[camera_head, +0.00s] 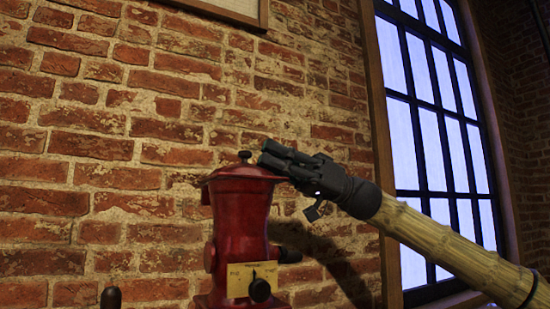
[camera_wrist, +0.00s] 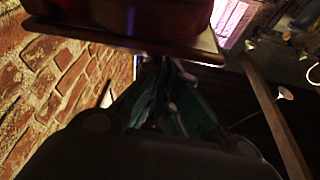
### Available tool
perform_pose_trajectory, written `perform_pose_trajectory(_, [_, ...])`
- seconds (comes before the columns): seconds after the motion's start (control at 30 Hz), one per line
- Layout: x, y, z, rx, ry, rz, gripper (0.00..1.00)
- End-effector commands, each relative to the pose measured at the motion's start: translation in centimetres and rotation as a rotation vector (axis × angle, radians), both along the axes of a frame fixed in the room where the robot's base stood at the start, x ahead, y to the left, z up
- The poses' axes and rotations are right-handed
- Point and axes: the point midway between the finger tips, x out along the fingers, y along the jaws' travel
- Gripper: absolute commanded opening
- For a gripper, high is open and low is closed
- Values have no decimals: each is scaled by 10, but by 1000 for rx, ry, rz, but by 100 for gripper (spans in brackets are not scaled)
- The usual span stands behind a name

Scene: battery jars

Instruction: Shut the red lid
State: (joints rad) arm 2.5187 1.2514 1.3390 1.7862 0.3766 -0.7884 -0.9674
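The red lid (camera_head: 243,172) with its dark round knob sits on top of the red jar (camera_head: 241,225) in the head view. The lid looks nearly level; whether it is fully seated I cannot tell. My gripper (camera_head: 268,155) comes in from the right, its fingertips at the lid's upper right side, close to the knob. Whether they touch the lid is unclear. In the wrist view the fingers (camera_wrist: 165,72) come together at the tips with nothing seen between them. A red rounded body (camera_wrist: 150,15) above a flat edge fills the top there; which part it is I cannot tell.
A yellowish plate (camera_head: 250,278) with a dark knob is on the jar's front. A brick wall (camera_head: 110,150) stands behind, with a tall window (camera_head: 440,140) at right. A dark rounded handle (camera_head: 111,298) shows at the lower left.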

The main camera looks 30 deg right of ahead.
Motion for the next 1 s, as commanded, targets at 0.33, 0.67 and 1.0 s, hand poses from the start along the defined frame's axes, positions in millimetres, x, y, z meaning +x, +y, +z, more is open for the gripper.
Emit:
perform_pose_trajectory(0.33, [0, -1, 35, 0, -1, -1, 0])
perform_pose_trajectory(0.67, [-2, -43, 28, 4, 0, -4, 0])
perform_pose_trajectory(1.0, [-5, -87, 12, 2, 0, -3, 0])
